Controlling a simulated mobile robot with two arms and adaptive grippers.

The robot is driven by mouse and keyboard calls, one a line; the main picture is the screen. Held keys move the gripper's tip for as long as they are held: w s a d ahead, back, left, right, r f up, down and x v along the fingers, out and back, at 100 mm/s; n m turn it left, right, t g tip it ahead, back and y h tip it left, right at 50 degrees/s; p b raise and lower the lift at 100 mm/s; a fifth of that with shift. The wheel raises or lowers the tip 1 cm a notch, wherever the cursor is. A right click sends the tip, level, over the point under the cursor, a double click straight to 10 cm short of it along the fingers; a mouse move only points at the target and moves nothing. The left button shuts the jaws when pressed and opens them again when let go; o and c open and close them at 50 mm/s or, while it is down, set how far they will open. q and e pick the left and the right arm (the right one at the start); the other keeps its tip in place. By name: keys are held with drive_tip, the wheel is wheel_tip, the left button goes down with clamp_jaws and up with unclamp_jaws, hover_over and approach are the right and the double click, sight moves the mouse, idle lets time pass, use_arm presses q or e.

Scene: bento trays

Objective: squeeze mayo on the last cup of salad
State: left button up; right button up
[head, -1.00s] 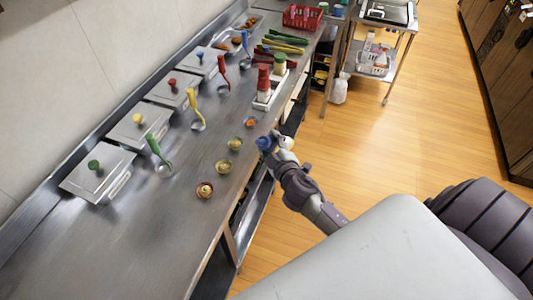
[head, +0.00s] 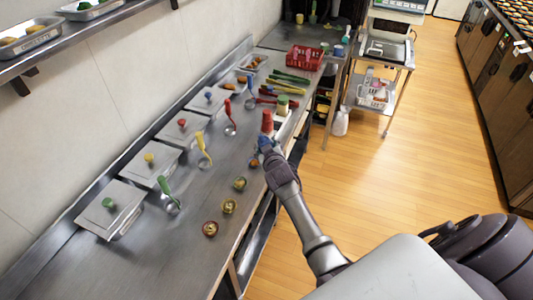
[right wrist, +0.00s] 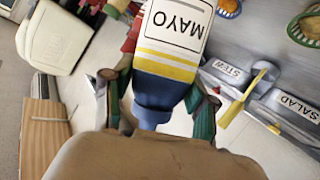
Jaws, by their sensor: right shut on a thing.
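My right gripper (head: 266,147) is shut on the mayo bottle (right wrist: 172,35), which has a white MAYO label, a yellow stripe and a blue end. In the right wrist view the gripper's fingers (right wrist: 158,108) are on both sides of the blue end. In the head view the gripper is near the counter's right edge, just beyond the row of small salad cups. The cups are the nearest (head: 210,229), two middle ones (head: 228,206) (head: 240,184) and the farthest (head: 254,163). Whether mayo lies on each is too small to tell. My left gripper is out of view.
A red bottle (head: 267,121) and a green-topped bottle (head: 282,106) stand just beyond the gripper. Lidded metal containers (head: 110,208) and colored ladles (head: 168,195) line the wall side. A red basket (head: 305,57) stands farther back. The near counter is clear.

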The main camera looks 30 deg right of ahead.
drive_tip(key=n+t+h+b, duration=0.1)
drive_tip(key=n+h+b, duration=0.1)
drive_tip(key=n+b, duration=0.2)
drive_tip(key=n+h+b, duration=0.2)
drive_tip(key=n+b, duration=0.2)
drive_tip(key=b, duration=0.2)
drive_tip(key=shift+n+t, duration=0.3)
drive_tip(key=shift+t, duration=0.1)
drive_tip(key=a+f+n+t+y+b, duration=0.1)
drive_tip(key=a+f+n+t+b, duration=0.4)
drive_tip(key=n+b, duration=0.9)
drive_tip(key=shift+w+a+f+n+t, duration=0.35)
drive_tip(key=shift+a+f+n, duration=0.2)
drive_tip(key=shift+a, duration=0.2)
drive_tip(key=shift+o, duration=0.4)
drive_tip(key=shift+a+r, duration=0.1)
drive_tip(key=c, duration=0.5)
drive_tip(key=shift+s, duration=0.4)
drive_tip(key=shift+c, duration=0.5)
drive_tip(key=shift+w+b, duration=0.15)
drive_tip(key=shift+b, duration=0.25)
